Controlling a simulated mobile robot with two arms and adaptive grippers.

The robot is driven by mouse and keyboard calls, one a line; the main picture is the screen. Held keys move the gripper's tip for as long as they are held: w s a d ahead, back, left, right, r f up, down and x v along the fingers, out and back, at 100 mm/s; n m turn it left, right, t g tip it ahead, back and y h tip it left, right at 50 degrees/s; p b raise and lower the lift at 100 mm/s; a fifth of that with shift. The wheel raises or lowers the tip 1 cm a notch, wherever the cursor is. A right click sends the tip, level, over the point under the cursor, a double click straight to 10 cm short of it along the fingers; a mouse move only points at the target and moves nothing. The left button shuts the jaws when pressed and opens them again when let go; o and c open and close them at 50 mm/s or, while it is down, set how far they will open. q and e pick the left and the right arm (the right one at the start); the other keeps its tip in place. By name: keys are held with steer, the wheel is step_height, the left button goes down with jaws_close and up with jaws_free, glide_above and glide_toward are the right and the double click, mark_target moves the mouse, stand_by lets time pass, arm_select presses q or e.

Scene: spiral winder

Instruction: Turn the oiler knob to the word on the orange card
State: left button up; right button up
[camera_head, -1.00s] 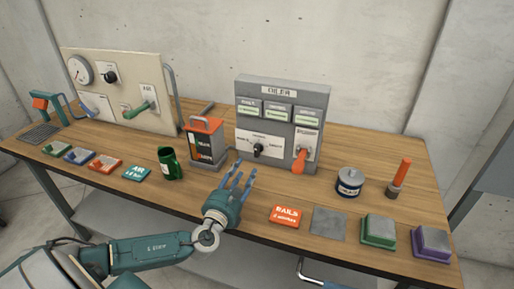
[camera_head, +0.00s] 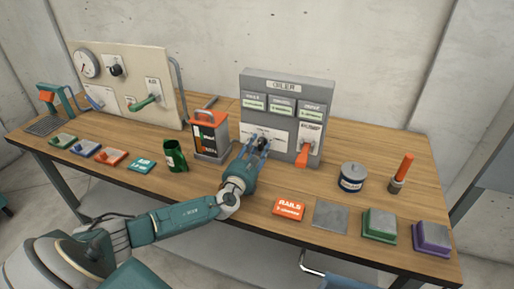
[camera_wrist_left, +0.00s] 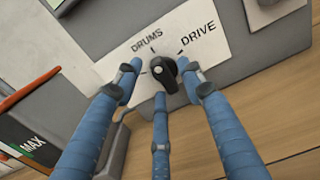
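The oiler (camera_head: 287,105) is a grey box at the back of the table. Its black knob (camera_wrist_left: 165,73) sits on a white plate (camera_wrist_left: 110,40); in the left wrist view the words DRUMS and DRIVE show beside it. The rest of the dial is hidden or out of view. My left gripper (camera_head: 258,148) is at the knob, its blue fingers spread on either side and below, with gaps to the two side fingers. Whether the lower finger touches is unclear. The orange card (camera_head: 289,207) reads RAILS and lies near the front edge. My right gripper is not in view.
An orange lever (camera_head: 304,154) sticks out right of the knob. An oil can (camera_head: 209,135) stands close left of the oiler, with a green mug (camera_head: 175,156) beyond. The wood between tin and oiler is clear.

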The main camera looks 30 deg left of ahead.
arm_select(q)
jaws_close()
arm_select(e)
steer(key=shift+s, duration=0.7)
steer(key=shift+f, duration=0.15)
arm_select(q)
steer(key=shift+f+n+b, duration=0.2)
steer(key=shift+n+b, duration=0.8)
steer(key=shift+b, duration=0.1)
steer(key=n+b, duration=0.3)
steer(key=n, duration=0.1)
steer(key=shift+a+f, duration=0.1)
steer(key=shift+f, duration=0.05)
steer(key=n+b, duration=0.2)
steer(key=n, duration=0.2)
steer(key=shift+n+b, duration=0.85)
steer(key=shift+n, duration=1.15)
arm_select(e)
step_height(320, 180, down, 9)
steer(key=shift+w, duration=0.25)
arm_select(q)
steer(key=shift+n, duration=0.3)
